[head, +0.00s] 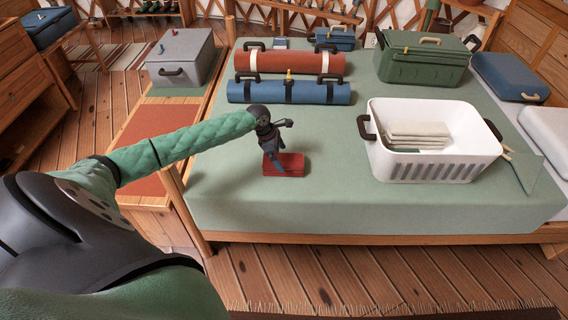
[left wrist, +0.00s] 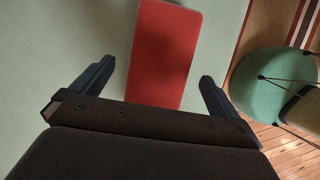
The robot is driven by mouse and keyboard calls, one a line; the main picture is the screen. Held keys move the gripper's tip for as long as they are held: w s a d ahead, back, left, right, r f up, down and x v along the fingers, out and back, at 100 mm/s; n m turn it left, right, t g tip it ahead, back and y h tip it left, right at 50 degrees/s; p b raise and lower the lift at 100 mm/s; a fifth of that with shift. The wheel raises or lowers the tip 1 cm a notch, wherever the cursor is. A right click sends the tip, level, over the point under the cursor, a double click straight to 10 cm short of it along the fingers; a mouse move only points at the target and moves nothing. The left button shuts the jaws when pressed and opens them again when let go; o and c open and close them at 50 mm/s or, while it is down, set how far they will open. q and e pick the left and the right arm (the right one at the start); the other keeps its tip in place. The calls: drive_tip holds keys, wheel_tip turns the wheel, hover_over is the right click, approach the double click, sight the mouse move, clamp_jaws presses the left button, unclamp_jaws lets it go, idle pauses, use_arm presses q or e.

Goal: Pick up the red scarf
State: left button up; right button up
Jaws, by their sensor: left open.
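The red scarf (head: 291,167) is a flat folded red block lying on the green bed cover, near its front left part. It also shows in the left wrist view as a red rectangle (left wrist: 163,50), running up from between the fingers to the top edge. My left gripper (head: 277,162) is over the scarf, pointing down, and hides part of it in the head view. In the left wrist view its fingers (left wrist: 154,84) are open, one on each side of the scarf's near end, with nothing held. I cannot tell the exact height left. My right gripper is not in view.
A white basket (head: 432,168) with folded pale cloths stands to the right on the bed (head: 330,212). Blue (head: 290,92) and red (head: 289,62) rolls lie behind the scarf. A green case (head: 424,60) stands at the back right. The cover around the scarf is clear.

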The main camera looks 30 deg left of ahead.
sight(283, 159)
use_arm(q)
drive_tip(key=shift+w+d+f, duration=0.1)
drive_tip(key=shift+w+f, duration=0.05)
drive_tip(key=shift+f, duration=0.2)
drive_tip(key=x, duration=0.3)
drive_tip(key=shift+w+f+p, duration=0.1)
drive_tip(key=shift+p, duration=0.25)
drive_tip(key=shift+d+f, duration=0.15)
drive_tip(key=shift+f, duration=0.4)
drive_tip(key=c, duration=1.1)
drive_tip(key=shift+c, duration=0.2)
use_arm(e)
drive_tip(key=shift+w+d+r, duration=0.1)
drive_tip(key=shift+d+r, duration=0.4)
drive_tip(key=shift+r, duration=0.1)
